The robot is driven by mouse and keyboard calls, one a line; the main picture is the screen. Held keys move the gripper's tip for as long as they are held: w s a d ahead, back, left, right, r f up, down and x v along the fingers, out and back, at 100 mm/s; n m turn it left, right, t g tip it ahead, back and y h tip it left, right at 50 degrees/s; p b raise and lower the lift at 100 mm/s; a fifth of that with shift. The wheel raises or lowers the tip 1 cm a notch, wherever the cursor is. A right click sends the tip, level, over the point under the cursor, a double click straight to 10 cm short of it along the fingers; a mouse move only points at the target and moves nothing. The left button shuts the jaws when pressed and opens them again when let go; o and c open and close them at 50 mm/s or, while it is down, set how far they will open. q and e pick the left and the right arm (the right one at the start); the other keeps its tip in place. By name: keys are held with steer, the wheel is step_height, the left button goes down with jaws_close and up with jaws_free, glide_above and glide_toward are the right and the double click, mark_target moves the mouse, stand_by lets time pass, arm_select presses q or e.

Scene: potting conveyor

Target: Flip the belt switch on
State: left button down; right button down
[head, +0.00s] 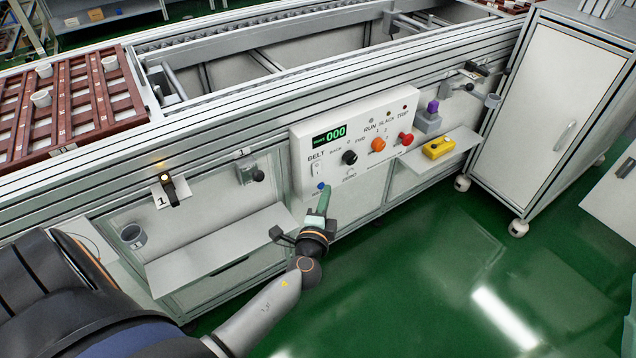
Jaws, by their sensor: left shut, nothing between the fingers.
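The belt switch (316,169) is a small white rocker under the word BELT, at the left of the white control panel (357,184). Its exact position is too small to tell. My left gripper (325,191) is shut and empty, its green fingers pointing up at the lower left of the panel. My right gripper is not in view.
The panel also has a green display (330,134) reading 000, a black knob (349,157), an orange knob (378,145) and a red button (406,138). A grey shelf (222,247) juts out at left. A yellow box (438,148) sits on the right shelf.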

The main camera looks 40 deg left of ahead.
mark_target(320, 173)
arm_select(q)
steer(key=shift+w+a+f, duration=0.2)
steer(key=shift+w+a, duration=0.6)
steer(key=shift+a, duration=0.3)
steer(key=shift+w+a+f, duration=0.15)
steer(key=shift+w+a, duration=0.6)
steer(key=shift+a, duration=0.35)
steer(key=b, duration=0.2)
steer(key=shift+w+a+f+b, duration=0.1)
steer(key=shift+a+f+b, duration=0.1)
steer(key=shift+f+b, duration=0.2)
steer(key=shift+r, duration=0.35)
steer(key=shift+d+f, duration=0.1)
